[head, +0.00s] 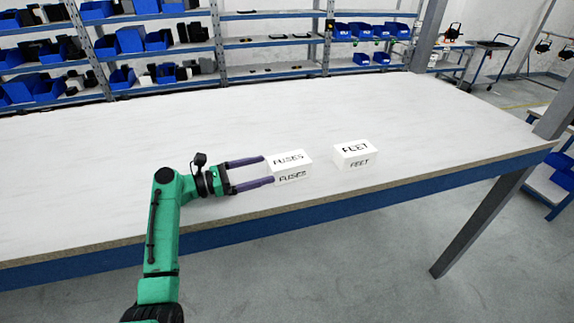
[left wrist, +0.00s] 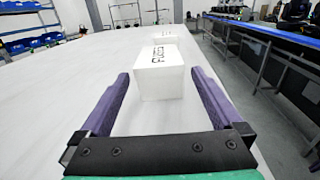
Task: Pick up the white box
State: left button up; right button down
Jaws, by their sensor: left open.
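Two white boxes stand on the white table (head: 120,150). The nearer white box, marked FUSES (head: 290,165), is right at the fingertips of my left gripper (head: 270,170). In the left wrist view this FUSES box (left wrist: 160,82) sits between the far ends of the two purple fingers, with a gap visible on each side. My left gripper is open and holds nothing. The other white box, marked FEET (head: 355,154), stands to the right of the FUSES box. In the left wrist view it is partly hidden behind the FUSES box. My right gripper is not in view.
Shelves with blue bins (head: 130,40) stand behind the table. The table's blue front edge (head: 400,195) runs close to the boxes and my left arm. The table is clear behind and to the left of the boxes. Another blue-edged bench (left wrist: 270,35) shows at the right in the left wrist view.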

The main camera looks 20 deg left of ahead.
aim_at(307, 157)
pick_arm(q)
jog(key=b+x, duration=0.2)
jog(key=x, duration=0.2)
jog(key=shift+d+f, duration=0.1)
jog(key=shift+d, duration=0.25)
jog(key=b+x, duration=0.1)
jog(key=x, duration=0.2)
jog(key=b+x, duration=0.2)
jog(key=x, duration=0.1)
jog(key=shift+w+a+b, duration=0.15)
jog(key=shift+w+b, duration=0.15)
jog(key=shift+w, duration=0.05)
jog(key=shift+r, duration=0.35)
jog(key=c, duration=1.3)
pick_arm(e)
notch_tip(307, 157, down, 6)
jog(key=shift+d+r, duration=0.1)
jog(key=shift+r, duration=0.15)
